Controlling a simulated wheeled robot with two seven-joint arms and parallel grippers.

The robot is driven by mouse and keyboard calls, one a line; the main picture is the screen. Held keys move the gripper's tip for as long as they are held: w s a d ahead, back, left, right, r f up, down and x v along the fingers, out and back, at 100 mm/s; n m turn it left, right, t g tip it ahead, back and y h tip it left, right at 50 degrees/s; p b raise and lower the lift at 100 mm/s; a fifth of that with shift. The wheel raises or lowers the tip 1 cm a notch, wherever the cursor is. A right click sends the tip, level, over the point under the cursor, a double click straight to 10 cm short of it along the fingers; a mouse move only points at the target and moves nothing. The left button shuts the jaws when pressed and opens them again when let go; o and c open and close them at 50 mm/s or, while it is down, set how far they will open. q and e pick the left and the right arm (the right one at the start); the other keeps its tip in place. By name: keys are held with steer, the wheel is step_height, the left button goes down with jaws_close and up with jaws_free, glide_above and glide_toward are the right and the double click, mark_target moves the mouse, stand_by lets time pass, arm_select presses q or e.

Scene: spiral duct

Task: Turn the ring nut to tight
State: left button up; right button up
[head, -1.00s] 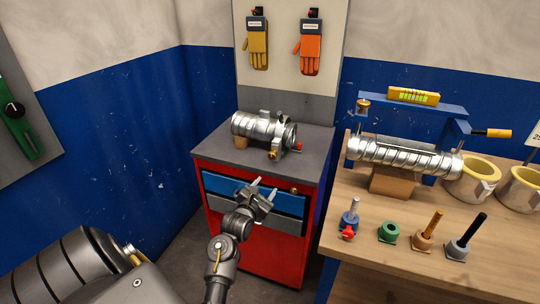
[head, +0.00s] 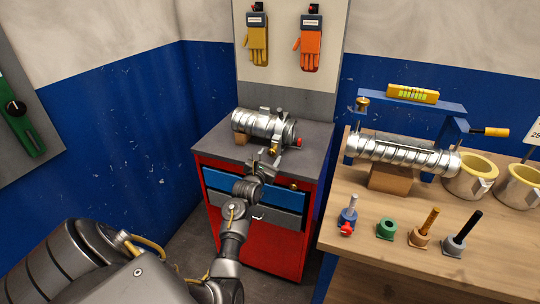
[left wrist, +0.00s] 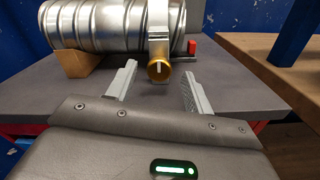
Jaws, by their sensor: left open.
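A silver spiral duct (head: 258,124) lies on a grey-topped red cabinet, with a metal clamp band (left wrist: 158,25) around its right end. The brass ring nut (left wrist: 159,70) sits at the band's lower front and has a pale line on its face; it also shows small in the head view (head: 272,152). My left gripper (head: 265,160) is open in front of the nut. In the left wrist view its two fingers point towards the nut, one to each side, with visible gaps; I see no contact. My right gripper is not in view.
A wooden block (left wrist: 78,62) supports the duct, and a red piece (left wrist: 192,46) sits right of the band. The workbench (head: 350,270) on the right holds another duct (head: 400,156), cups and several small tools. The cabinet top (head: 218,150) is otherwise clear.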

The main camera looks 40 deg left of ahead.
arm_select(q)
steer(key=shift+w+a, duration=0.2)
steer(key=shift+w, duration=0.35)
steer(key=c, duration=1)
